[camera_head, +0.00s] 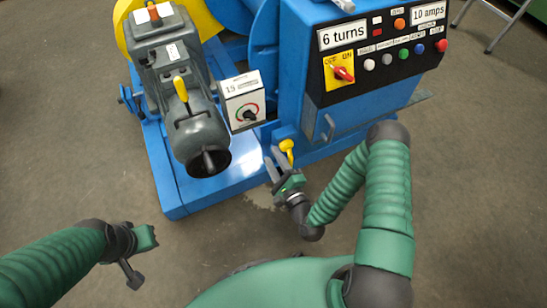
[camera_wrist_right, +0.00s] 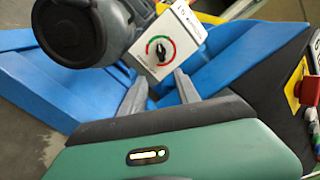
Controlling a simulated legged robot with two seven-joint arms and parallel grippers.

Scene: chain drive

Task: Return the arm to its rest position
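My right gripper (camera_head: 274,162) is in front of the blue machine base, beside a yellow-topped lever (camera_head: 287,147). In the right wrist view its two grey fingers (camera_wrist_right: 160,88) stand apart with nothing between them, only the blue machine behind. My right arm is bent, with its elbow near the control panel's lower edge. My left gripper (camera_head: 143,256) is at the lower left over the bare floor, away from the machine; its opening cannot be made out.
The blue base (camera_head: 182,207) carries a grey motor (camera_head: 197,137) and a dial box (camera_head: 243,102), which also shows in the wrist view (camera_wrist_right: 165,50). A control panel (camera_head: 383,48) with a red switch (camera_head: 344,73) is at upper right. Floor at left is clear.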

